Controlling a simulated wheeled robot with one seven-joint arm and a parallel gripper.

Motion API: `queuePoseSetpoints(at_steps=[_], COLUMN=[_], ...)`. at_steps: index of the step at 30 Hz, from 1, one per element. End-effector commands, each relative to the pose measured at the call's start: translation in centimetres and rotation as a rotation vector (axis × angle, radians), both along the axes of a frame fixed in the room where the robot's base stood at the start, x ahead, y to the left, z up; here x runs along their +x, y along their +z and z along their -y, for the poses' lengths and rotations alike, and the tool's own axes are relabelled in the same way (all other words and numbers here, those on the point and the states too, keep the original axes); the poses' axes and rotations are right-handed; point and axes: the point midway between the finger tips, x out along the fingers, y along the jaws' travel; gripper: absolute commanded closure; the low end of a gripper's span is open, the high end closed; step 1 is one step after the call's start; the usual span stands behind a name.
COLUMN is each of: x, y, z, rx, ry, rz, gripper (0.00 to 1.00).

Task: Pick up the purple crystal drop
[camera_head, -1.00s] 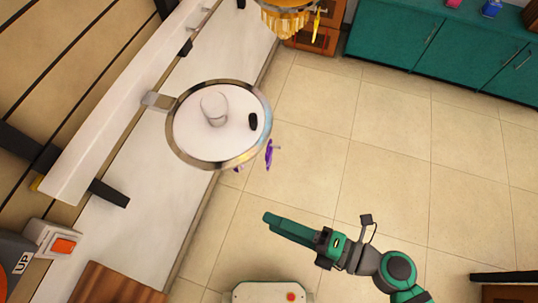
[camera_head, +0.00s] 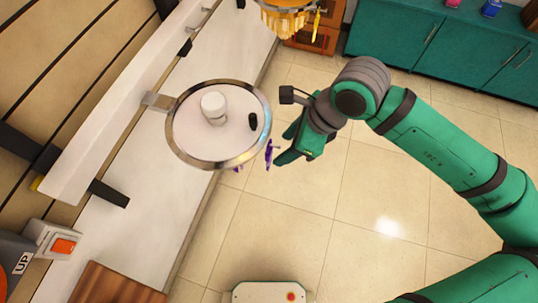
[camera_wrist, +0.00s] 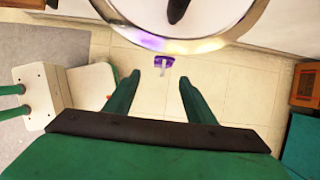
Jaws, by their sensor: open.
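The purple crystal drop (camera_head: 269,152) hangs just off the right side of the round chrome-rimmed fixture (camera_head: 177,147) in the head view. In the wrist view the purple drop (camera_wrist: 157,61) shows just beyond my fingertips, roughly between them, below the fixture's shiny rim (camera_wrist: 185,47). My gripper (camera_head: 284,147) is open and empty, its fingers pointing left towards the drop. In the wrist view my two fingers (camera_wrist: 159,78) are spread apart. A second small purple piece (camera_head: 238,168) peeks out under the fixture's lower edge, mostly hidden.
A yellow tiered crystal fixture (camera_head: 285,20) with a yellow drop (camera_head: 316,24) is at the top. A long white surface (camera_head: 150,190) runs along the left. Teal cabinets (camera_head: 440,45) stand at the upper right. A switch box marked UP (camera_head: 50,240) is at lower left.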

Motion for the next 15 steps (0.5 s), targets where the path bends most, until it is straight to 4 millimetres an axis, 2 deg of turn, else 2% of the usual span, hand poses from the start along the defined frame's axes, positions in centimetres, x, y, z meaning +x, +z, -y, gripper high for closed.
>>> queuePoseSetpoints(at_steps=[9, 15], x=[0.6, 0.8], y=[-3.7, -4.9], z=[-1.7, -2.1], rx=[0.001, -0.001], ry=[0.003, 0.002], rz=[0.003, 0.004], gripper=[0.5, 0.5])
